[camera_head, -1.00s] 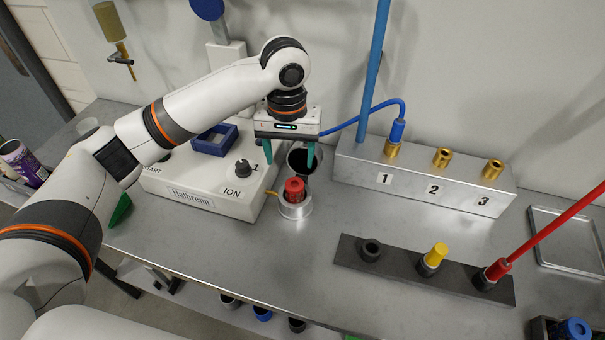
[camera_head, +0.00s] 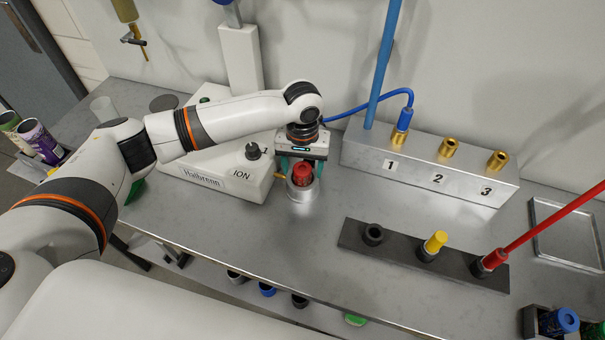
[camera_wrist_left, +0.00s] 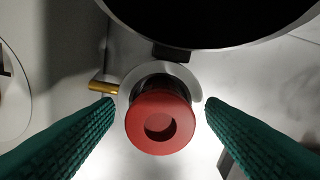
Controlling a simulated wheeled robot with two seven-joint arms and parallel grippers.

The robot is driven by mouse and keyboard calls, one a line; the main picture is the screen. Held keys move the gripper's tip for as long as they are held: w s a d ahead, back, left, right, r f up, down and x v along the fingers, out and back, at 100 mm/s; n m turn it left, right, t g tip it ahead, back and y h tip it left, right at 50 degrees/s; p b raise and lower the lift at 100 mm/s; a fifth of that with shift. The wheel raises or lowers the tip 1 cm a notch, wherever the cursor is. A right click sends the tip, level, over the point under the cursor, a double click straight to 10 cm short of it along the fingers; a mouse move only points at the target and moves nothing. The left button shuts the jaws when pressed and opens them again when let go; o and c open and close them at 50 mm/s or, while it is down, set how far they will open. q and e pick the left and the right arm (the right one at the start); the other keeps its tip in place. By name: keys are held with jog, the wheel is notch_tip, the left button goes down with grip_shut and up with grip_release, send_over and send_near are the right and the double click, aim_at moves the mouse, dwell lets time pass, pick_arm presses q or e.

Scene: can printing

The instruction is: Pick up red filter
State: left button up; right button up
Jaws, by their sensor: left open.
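The red filter (camera_head: 302,174) stands upright in a round silver holder (camera_head: 302,192) beside the white machine. It also shows in the left wrist view (camera_wrist_left: 160,122), seen from above as a red ring with a dark recess in its top. My left gripper (camera_head: 301,166) is lowered over it, fingers pointing down. In the left wrist view its green ridged fingers (camera_wrist_left: 158,108) are open, one on each side of the red filter, with a gap on both sides. In the head view the fingers are partly hidden. My right gripper is not in view.
The white Halbrenn machine (camera_head: 215,178) stands left of the holder. A metal block (camera_head: 430,175) numbered 1 to 3 is at right. The front middle of the bench is clear.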

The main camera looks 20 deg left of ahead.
pick_arm(q)
jog(key=shift+f, duration=0.3)
jog(key=c, duration=1.1)
jog(key=shift+r, duration=0.1)
